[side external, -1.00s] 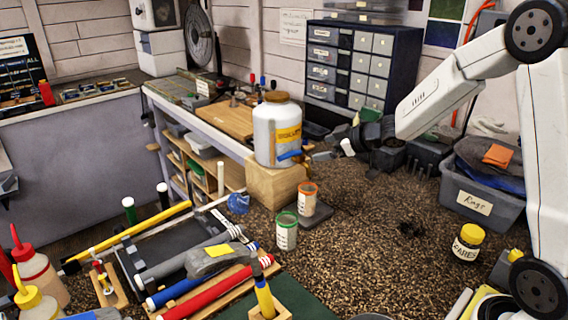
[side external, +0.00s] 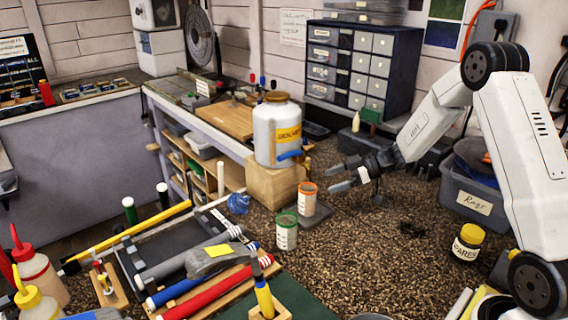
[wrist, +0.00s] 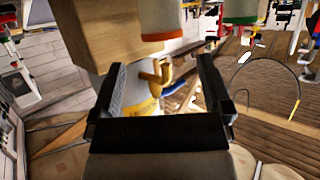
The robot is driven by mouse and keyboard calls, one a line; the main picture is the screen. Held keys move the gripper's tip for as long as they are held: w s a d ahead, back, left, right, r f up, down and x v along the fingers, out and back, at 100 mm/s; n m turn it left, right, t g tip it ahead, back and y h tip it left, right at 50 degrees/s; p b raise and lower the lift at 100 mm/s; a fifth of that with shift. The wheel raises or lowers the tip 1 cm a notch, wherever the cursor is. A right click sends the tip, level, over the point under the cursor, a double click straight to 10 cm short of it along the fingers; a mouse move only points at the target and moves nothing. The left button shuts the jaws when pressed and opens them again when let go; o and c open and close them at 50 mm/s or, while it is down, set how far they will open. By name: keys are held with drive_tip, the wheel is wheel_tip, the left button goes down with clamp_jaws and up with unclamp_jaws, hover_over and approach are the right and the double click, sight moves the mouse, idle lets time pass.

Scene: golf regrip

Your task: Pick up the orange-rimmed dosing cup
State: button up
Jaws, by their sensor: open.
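The orange-rimmed dosing cup (side external: 307,200) is a whitish cup standing upright on a dark pad, in front of the wooden block. In the wrist view the orange-rimmed cup (wrist: 161,20) shows at the top middle, partly cut off by the frame. My gripper (side external: 333,178) is open and empty, to the right of the cup and apart from it, with its fingers pointing left. In the wrist view the two fingers of my gripper (wrist: 160,65) stand wide apart with no cup between them.
A green-rimmed cup (side external: 286,232) stands close, front left of the orange one. A solvent jug (side external: 277,135) with a tap sits on the wooden block (side external: 272,187) behind. A yellow-lidded jar (side external: 467,243) stands at the right. The speckled bench between is mostly clear.

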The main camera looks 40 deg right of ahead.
sight(300, 192)
drive_tip(key=shift+w+a+f, duration=0.1)
drive_tip(key=shift+f, duration=0.1)
drive_tip(key=shift+x, duration=1.2)
drive_tip(key=shift+w+a, duration=0.1)
drive_tip(key=shift+x, duration=2.5)
clamp_jaws()
